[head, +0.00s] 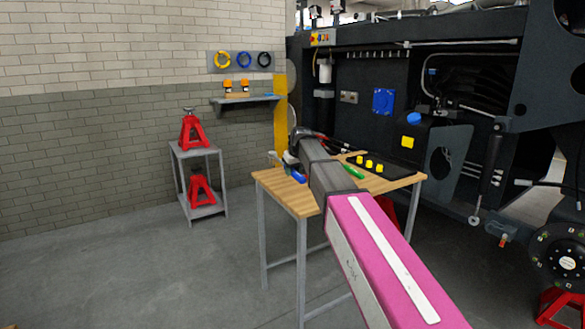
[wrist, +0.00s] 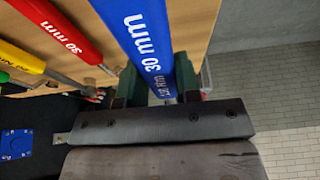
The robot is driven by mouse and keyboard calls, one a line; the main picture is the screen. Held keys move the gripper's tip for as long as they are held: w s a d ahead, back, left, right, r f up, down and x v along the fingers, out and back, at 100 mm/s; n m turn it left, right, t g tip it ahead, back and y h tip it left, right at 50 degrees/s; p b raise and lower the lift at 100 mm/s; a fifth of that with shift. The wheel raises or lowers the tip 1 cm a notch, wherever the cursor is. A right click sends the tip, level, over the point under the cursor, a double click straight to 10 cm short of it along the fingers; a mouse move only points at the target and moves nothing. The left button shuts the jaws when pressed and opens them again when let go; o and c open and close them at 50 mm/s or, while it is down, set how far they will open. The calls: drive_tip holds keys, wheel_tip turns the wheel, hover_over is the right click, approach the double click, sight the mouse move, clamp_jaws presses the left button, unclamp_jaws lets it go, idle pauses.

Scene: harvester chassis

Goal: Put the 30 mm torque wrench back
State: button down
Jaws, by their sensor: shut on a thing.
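My gripper (wrist: 160,88) is shut on a blue handle marked "30 mm" (wrist: 146,35), which runs between its fingers in the wrist view. The lower end of the handle is hidden by the gripper. In the head view a blue handle (head: 298,177) shows at the left part of the wooden workbench (head: 402,184), beside my gripper (head: 290,160), which is small and partly hidden by my arm. A red handle also marked "30 mm" (wrist: 66,28) lies apart to the left in the wrist view. I cannot tell whether the blue handle touches the bench.
A yellow handle (wrist: 20,57) lies beyond the red one. A green handle (head: 353,172) and a black tray (head: 400,167) with yellow pieces are on the bench. A grey stand (head: 206,151) with red jacks is at left; the dark chassis (head: 350,70) stands behind.

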drive_tip(key=shift+f, duration=2.85)
drive_tip(key=c, duration=0.8)
unclamp_jaws()
drive_tip(key=shift+o, duration=0.2)
drive_tip(key=shift+r, duration=0.1)
drive_tip(key=v, duration=1)
drive_tip(key=shift+s+d+r, duration=0.1)
drive_tip(key=shift+r, duration=0.2)
drive_tip(key=shift+s, duration=0.1)
